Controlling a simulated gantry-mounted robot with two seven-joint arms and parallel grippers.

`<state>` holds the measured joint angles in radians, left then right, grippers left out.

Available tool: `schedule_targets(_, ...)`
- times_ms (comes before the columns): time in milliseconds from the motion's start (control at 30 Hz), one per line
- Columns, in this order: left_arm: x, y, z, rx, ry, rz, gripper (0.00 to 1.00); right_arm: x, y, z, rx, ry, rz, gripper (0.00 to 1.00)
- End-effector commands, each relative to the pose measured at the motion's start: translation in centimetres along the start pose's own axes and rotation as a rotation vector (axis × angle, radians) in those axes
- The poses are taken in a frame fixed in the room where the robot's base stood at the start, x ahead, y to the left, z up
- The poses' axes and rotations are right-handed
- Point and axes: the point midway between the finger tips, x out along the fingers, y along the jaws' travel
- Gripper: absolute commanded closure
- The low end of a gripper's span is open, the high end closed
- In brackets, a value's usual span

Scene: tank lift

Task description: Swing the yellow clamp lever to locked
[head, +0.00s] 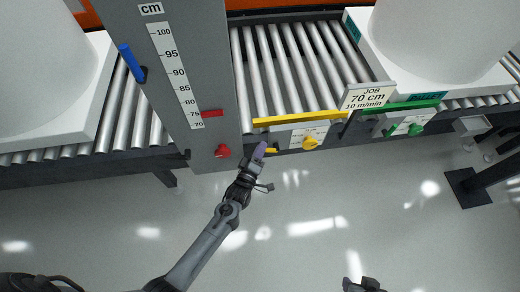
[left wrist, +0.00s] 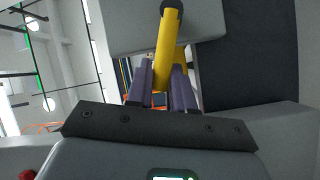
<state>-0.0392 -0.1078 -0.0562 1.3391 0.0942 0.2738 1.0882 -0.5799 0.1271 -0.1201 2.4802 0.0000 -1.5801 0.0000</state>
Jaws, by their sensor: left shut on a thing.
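The yellow clamp lever (left wrist: 166,45) hangs down from a dark pivot in the left wrist view. Its lower end lies between the two purple fingers of my left gripper (left wrist: 162,88), which is shut on it. In the head view my left gripper (head: 263,148) is at the front edge of the conveyor, just right of the grey column. Only a short yellow end of the lever (head: 271,150) shows there beside the fingers. My right gripper (head: 363,285) shows only partly at the bottom edge, away from everything; its jaw state is unclear.
The grey scale column (head: 213,100) has a red knob (head: 222,151) and a red pointer (head: 212,113). A yellow knob (head: 311,142) and a green knob (head: 415,129) sit on the conveyor front. A job sign (head: 368,97) stands above. The floor in front is clear.

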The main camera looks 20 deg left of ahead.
Motion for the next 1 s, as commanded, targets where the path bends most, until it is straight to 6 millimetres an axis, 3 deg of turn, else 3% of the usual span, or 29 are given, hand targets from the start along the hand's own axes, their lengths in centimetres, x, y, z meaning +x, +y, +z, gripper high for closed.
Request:
schedule_targets(267,0.0,0.2,-0.1,0.006,-0.001,-0.004,1.00,-0.3,-0.1,-0.2,0.006,0.001,-0.005,0.56)
schedule_targets(700,0.6,2.7,-0.3,0.240,-0.054,-0.131,1.00,-7.0,0.0,-2.3,0.010,0.003,-0.008,0.56)
schedule_targets(1000,0.7,2.6,0.1,0.323,-0.072,-0.172,1.00,-7.9,0.2,-2.6,0.006,0.002,-0.004,0.56)
